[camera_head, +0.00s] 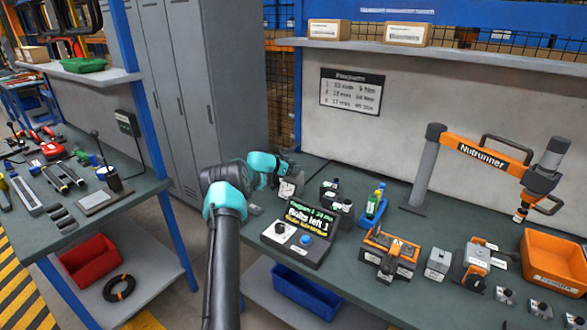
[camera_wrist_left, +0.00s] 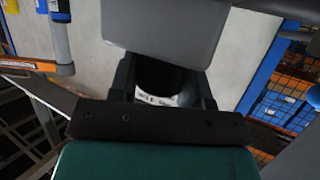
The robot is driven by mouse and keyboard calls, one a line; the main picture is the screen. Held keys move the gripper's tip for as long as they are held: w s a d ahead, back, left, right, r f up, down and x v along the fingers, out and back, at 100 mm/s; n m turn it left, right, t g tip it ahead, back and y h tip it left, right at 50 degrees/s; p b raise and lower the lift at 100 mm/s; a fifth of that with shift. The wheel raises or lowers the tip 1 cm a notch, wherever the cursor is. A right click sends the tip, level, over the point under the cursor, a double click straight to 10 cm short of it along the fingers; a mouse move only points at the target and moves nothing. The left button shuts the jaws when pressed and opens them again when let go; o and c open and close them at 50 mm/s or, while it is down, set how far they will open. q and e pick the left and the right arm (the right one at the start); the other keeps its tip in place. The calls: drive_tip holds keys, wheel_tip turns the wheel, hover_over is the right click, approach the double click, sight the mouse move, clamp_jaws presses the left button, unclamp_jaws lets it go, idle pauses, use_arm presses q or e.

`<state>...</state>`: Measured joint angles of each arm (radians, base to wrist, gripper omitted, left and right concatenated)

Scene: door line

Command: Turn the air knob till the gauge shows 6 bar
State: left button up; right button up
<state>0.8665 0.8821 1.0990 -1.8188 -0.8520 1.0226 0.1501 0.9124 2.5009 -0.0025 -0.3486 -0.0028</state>
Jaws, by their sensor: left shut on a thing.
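My left gripper (camera_head: 285,173) is at the back left of the workbench, over a small grey unit with a pale label (camera_head: 289,188). In the left wrist view, the gripper (camera_wrist_left: 163,98) is shut on a dark round part, which I take to be the air knob (camera_wrist_left: 160,76). A white scale or label with small print shows at its edge. The gauge cannot be made out for certain, and no pressure reading is legible. My right gripper is in neither view.
A control box with a lit display (camera_head: 306,222) stands just in front of the gripper. A blue holder with bottles (camera_head: 372,211) is to the right. An orange nutrunner (camera_head: 485,153) on a post and an orange bin (camera_head: 552,268) are farther right.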

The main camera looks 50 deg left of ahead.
use_arm(q)
drive_tip(key=o, duration=0.9)
drive_tip(key=shift+o, duration=0.2)
drive_tip(key=shift+s+r, duration=0.1)
drive_tip(key=v, duration=1.7)
drive_tip(key=shift+s, duration=0.1)
